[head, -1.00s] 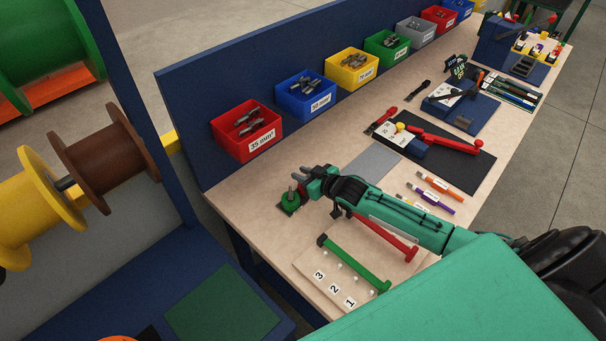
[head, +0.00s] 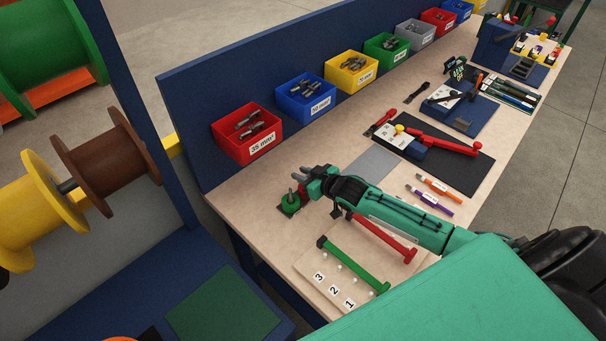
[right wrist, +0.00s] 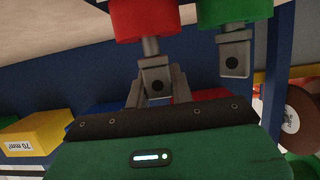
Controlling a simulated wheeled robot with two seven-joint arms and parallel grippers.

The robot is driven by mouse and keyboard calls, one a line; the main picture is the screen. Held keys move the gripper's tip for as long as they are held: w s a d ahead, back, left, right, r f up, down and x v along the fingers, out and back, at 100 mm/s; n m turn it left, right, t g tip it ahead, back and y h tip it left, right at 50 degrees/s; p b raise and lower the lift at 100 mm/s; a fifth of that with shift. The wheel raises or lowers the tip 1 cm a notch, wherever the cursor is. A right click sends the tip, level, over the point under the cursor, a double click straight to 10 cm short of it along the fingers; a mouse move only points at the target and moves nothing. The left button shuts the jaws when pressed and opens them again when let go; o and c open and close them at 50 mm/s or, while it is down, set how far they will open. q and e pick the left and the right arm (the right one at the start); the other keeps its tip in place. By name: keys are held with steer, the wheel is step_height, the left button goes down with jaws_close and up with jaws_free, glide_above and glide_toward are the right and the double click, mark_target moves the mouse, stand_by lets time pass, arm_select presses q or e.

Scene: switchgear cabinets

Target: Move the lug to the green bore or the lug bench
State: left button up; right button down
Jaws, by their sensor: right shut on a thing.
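My right gripper (right wrist: 160,90) is shut on a grey metal lug (right wrist: 157,82) with a hole in its flat palm. The lug's barrel meets the red bore piece (right wrist: 145,15) in the right wrist view; how far it goes in is hidden. Beside it is the green bore piece (right wrist: 235,10), with another grey holed metal part (right wrist: 234,52) at its end. In the head view my right gripper (head: 308,174) is at the bench's near-left part, close behind the green bore piece (head: 290,205). My left gripper is not in view.
A board (head: 310,262) numbered 1 to 3 with a green-handled bar (head: 352,265) lies in front. A red bar (head: 385,238) lies under my forearm. Coloured lug bins, such as the red bin (head: 231,146), line the back. A grey mat (head: 375,163) is bare.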

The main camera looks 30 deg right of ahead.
steer(key=shift+r, duration=0.2)
steer(key=shift+r+p, duration=1.9)
steer(key=shift+a, duration=0.1)
